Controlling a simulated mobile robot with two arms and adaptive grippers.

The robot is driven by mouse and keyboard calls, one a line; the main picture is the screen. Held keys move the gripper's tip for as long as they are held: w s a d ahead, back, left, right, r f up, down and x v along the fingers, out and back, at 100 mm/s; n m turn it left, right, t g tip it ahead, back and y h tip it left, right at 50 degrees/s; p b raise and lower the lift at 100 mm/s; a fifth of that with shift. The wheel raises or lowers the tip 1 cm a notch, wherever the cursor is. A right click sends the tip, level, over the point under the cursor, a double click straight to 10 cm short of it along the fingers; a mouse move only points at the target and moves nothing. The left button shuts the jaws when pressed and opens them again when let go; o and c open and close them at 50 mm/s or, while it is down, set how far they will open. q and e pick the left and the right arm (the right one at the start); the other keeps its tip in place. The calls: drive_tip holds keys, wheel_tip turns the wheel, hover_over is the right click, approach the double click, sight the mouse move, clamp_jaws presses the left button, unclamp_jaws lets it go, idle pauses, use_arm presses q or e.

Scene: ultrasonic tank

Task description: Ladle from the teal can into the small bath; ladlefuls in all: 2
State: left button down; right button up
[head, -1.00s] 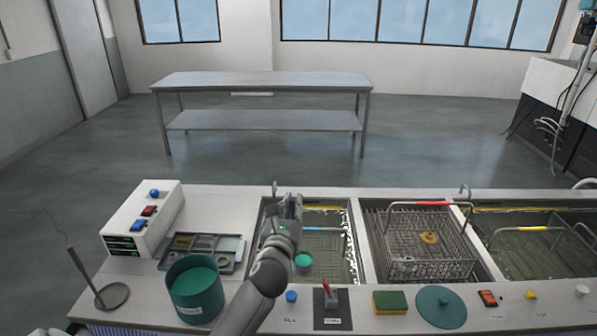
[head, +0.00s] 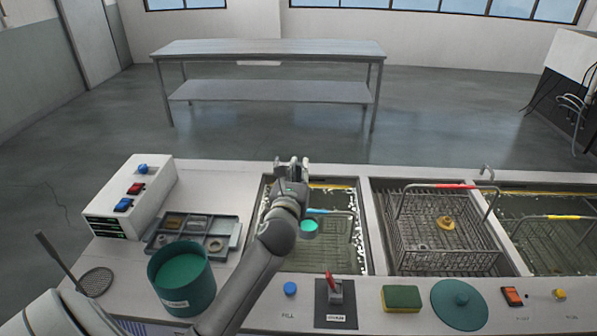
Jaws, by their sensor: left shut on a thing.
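The teal can (head: 181,296) stands upright on the counter at front left, with teal liquid inside. The leftmost bath (head: 264,222) is a narrow sunken tank with a blue-handled wire basket in it. My left gripper (head: 291,162) is over this bath's left side, shut on the ladle; its fingers hide the handle. The ladle's cup (head: 309,230) hangs over the bath just right of my wrist and shows a teal surface. I cannot tell how high it is above the bath liquid. My right gripper is not in view.
A basket with a red handle (head: 441,186) sits in the middle bath; another bath lies at right. A parts tray (head: 233,232), a control box (head: 128,195) and a strainer (head: 97,282) are at left. A sponge (head: 401,298) and teal lid (head: 459,303) lie along the front.

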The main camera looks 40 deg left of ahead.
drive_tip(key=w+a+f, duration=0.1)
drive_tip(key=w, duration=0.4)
use_arm(q)
drive_tip(key=w+d+f+m+b, duration=0.2)
drive_tip(key=w+d+m+b, duration=0.1)
drive_tip(key=d+m, duration=0.3)
drive_tip(key=w+d+f+m+b, duration=0.2)
drive_tip(key=w+d+f+m, duration=0.1)
drive_tip(key=d, duration=0.5)
drive_tip(key=w+d+f+m+b, duration=0.1)
drive_tip(key=d+f+m, duration=0.2)
drive_tip(key=f+m, duration=0.2)
drive_tip(key=w+d+f+m+b, duration=0.1)
drive_tip(key=w+d+f+m, duration=0.1)
drive_tip(key=f+m, duration=0.4)
drive_tip(key=shift+d+f, duration=0.8)
drive_tip(key=shift+f, duration=1.6)
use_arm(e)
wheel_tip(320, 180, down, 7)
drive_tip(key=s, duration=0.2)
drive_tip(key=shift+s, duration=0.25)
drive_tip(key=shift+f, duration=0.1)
